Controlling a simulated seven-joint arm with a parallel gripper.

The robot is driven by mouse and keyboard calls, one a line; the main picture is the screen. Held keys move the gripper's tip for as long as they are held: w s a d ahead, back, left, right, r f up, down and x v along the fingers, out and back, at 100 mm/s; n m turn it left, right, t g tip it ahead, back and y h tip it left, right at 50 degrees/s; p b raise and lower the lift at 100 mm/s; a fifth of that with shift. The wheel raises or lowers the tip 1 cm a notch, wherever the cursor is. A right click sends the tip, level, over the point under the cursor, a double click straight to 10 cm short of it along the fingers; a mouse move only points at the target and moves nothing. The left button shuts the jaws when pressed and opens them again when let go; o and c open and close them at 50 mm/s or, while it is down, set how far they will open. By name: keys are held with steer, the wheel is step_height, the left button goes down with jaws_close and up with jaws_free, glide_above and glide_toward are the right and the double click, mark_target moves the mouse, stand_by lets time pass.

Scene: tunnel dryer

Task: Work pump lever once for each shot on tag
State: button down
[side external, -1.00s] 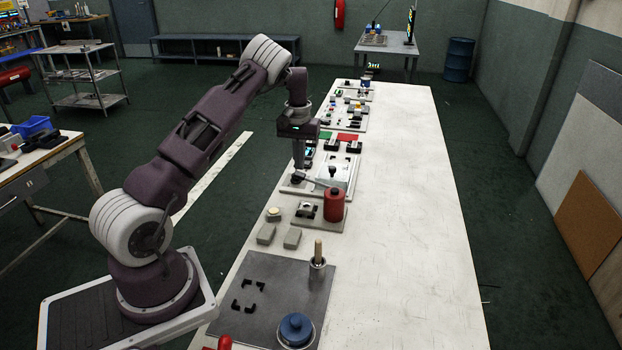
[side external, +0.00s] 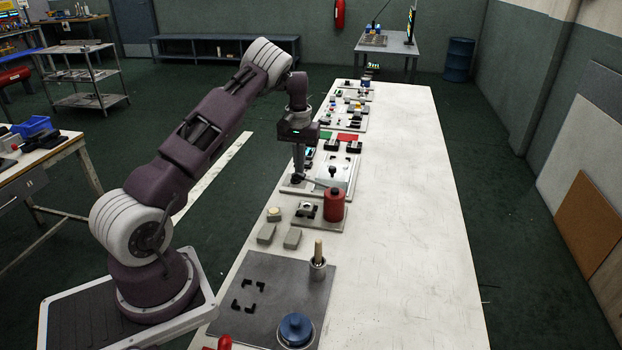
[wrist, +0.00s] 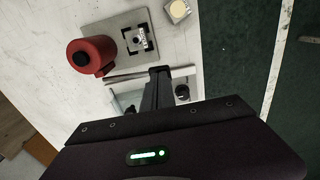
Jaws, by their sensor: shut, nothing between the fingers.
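The red pump can (side external: 334,206) with a dark cap stands upright on a grey plate on the bench. It also shows in the wrist view (wrist: 98,52). A thin grey lever (side external: 316,182) runs from the can's top toward my gripper (side external: 298,178). In the wrist view the lever (wrist: 125,76) reaches the shut fingertips (wrist: 160,72); I cannot tell whether they touch it. My gripper points down, shut and empty. The tag (wrist: 139,42) lies between black corner brackets on the plate beside the can; its markings are too small to read.
A cream round button (wrist: 178,10) on a grey block and other grey blocks (side external: 291,238) sit nearer the camera. A dark mat (side external: 262,290) holds a blue-lidded pot (side external: 296,329). More fixtures line the bench beyond my gripper. The bench's right side is clear.

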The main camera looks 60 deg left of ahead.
mark_target(300, 176)
steer(key=shift+f, duration=2.35)
steer(key=shift+r, duration=3.95)
steer(key=shift+r, duration=0.1)
step_height(300, 176, up, 4)
steer(key=shift+f, duration=3.1)
